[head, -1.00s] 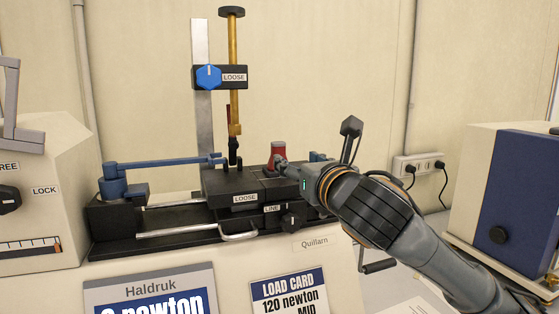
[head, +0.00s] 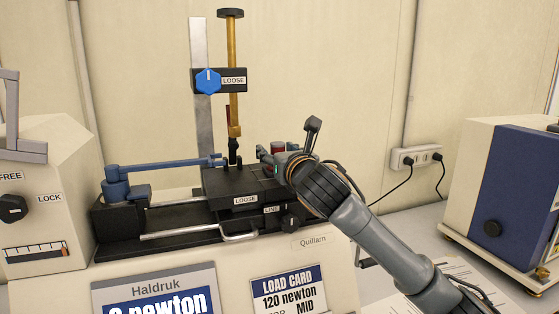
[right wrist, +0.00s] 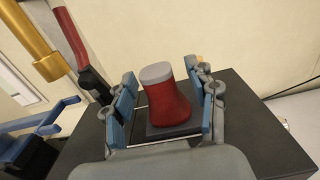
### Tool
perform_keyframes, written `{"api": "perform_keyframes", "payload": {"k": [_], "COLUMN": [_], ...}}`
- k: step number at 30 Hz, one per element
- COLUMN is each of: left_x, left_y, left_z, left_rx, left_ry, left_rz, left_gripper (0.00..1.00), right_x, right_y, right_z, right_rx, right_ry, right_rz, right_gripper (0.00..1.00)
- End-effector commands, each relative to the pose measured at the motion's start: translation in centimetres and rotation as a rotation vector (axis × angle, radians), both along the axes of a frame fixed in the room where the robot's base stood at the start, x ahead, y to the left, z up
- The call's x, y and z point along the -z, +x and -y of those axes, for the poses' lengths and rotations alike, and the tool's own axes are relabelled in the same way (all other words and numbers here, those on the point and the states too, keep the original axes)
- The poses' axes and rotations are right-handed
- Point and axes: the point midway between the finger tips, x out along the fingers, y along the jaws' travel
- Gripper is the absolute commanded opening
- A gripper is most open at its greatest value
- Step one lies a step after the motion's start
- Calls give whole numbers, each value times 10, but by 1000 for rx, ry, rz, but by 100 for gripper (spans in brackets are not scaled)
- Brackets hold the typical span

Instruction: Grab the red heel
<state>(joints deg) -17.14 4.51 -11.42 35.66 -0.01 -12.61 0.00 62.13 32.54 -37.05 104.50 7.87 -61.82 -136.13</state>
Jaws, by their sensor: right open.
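The red heel (right wrist: 170,100), with a grey top face, stands upright on a small dark square plate (right wrist: 174,131) in the right wrist view. In the head view only a bit of the red heel (head: 278,146) shows, mostly hidden behind my right gripper (head: 267,157). My right gripper (right wrist: 164,105) is open, with its blue-padded fingers on either side of the heel. Gaps show between the fingers and the heel, so it is not gripped. My left gripper is in neither view.
The black test rig (head: 185,225) carries a blue arm (head: 165,165) and a brass rod (head: 232,80) with a blue knob (head: 208,81), close left of my gripper. A blue-and-cream machine (head: 500,205) stands at the right. Two cards (head: 288,291) are on the front.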

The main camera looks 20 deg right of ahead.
Motion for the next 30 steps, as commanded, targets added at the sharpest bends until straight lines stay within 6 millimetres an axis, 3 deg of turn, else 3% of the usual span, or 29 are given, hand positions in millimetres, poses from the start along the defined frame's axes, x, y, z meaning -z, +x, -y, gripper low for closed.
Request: {"api": "perform_keyframes", "payload": {"k": [2, 11, 23, 30], "left_x": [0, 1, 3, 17], "left_y": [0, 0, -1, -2], "left_z": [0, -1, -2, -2], "left_rx": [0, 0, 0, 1], "left_ry": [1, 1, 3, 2], "left_rz": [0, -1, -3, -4], "left_gripper": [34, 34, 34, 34], "right_x": [0, 0, -5, -33], "right_y": [0, 0, -1, -1], "right_z": [0, 0, 0, 0], "right_rx": [0, 0, 0, 0], "right_ry": [0, 0, 0, 0], "right_rz": [0, 0, 4, 9], "right_gripper": [57, 0, 0, 0]}}
